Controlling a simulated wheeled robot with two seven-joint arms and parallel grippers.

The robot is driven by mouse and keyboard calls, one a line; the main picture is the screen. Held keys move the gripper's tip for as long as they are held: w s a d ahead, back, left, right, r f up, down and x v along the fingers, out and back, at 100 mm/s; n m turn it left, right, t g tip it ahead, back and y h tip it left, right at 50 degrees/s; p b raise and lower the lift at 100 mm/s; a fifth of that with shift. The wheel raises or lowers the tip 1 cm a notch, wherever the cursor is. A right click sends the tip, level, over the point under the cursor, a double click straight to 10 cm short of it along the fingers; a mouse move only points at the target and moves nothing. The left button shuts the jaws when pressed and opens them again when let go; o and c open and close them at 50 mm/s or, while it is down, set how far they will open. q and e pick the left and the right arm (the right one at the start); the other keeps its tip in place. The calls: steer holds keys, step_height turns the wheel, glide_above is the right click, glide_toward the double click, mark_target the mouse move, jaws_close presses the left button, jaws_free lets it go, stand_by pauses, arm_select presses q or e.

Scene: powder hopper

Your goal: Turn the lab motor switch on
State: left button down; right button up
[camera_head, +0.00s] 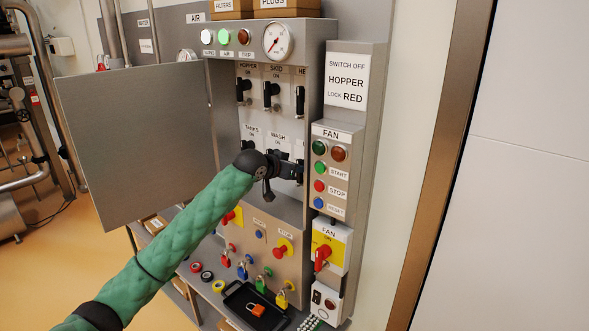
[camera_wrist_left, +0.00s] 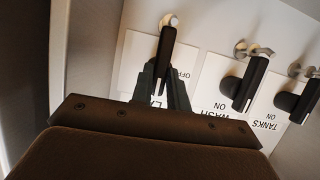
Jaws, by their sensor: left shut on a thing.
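The lab motor switch is a black lever handle on a white plate, at the right end of the lower switch row in the cabinet. In the left wrist view its handle (camera_wrist_left: 166,48) stands between my finger pads, and its plate shows "OFF" and part of "LA" upside down. My left gripper (camera_wrist_left: 163,78) is shut on this handle. In the head view the left gripper (camera_head: 289,169) reaches into the open cabinet and hides most of the switch. My right gripper is in neither view.
The wash switch (camera_wrist_left: 246,82) and tanks switch (camera_wrist_left: 298,98), both labelled ON, are close beside the gripper. The cabinet door (camera_head: 140,140) stands open at left. The FAN panel (camera_head: 331,180) is to the right. Padlocks and a black tray (camera_head: 236,302) are below.

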arm_select(q)
steer(key=shift+f, duration=0.2)
stand_by(0.4)
steer(key=c, duration=1.4)
jaws_free()
steer(key=shift+o, duration=0.2)
steer(key=shift+s+r, duration=0.1)
steer(key=shift+r, duration=0.05)
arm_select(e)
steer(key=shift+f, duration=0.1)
arm_select(q)
steer(key=b+v, duration=0.2)
steer(key=v, duration=0.5)
steer(key=shift+s+b, duration=0.25)
steer(key=shift+b, duration=0.15)
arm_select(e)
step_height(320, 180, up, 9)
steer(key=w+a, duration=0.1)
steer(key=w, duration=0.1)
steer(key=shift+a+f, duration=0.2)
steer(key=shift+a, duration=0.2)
arm_select(q)
steer(key=shift+a+r, duration=0.1)
steer(key=shift+a, duration=0.05)
